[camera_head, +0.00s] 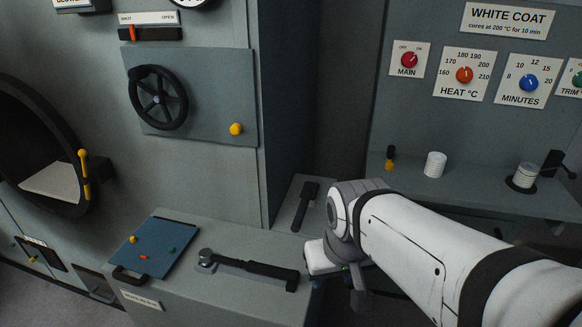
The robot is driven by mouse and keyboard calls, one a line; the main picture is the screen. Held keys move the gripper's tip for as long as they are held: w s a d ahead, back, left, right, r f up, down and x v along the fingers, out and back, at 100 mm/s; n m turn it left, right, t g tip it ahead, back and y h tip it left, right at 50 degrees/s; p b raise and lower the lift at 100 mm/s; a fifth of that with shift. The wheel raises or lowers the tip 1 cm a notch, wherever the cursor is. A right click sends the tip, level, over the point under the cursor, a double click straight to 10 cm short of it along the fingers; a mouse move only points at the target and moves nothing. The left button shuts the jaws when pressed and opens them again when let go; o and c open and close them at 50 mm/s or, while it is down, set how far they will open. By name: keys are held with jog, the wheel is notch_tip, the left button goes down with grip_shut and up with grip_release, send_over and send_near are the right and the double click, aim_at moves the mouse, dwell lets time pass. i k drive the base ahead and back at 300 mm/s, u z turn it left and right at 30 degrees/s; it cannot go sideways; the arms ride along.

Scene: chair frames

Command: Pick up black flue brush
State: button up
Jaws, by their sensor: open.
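A black tool with a wider head and a straight handle (305,206), which looks like the black flue brush, lies on a narrow grey ledge between the two large grey machines, in the middle of the head view. Its bristles cannot be made out. My gripper (342,276) is at the end of my white arm, lower and to the right of the brush and apart from it. It looks open and empty; its fingers are partly hidden by my wrist.
On the grey cabinet top to the left lie a long black bar with a round metal end (252,268) and a blue panel (157,249) with small coloured pieces. A right-hand shelf (460,195) holds a white cup (434,164). A black handwheel (158,98) juts out above.

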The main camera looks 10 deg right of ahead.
aim_at(310, 192)
jog(key=k, duration=1)
jog(key=z, duration=1.05)
jog(key=i, duration=2.5)
jog(key=u, duration=1.05)
jog(key=k, duration=0.85)
jog(key=u, duration=0.15)
jog(key=i, duration=0.5)
jog(key=z, duration=0.05)
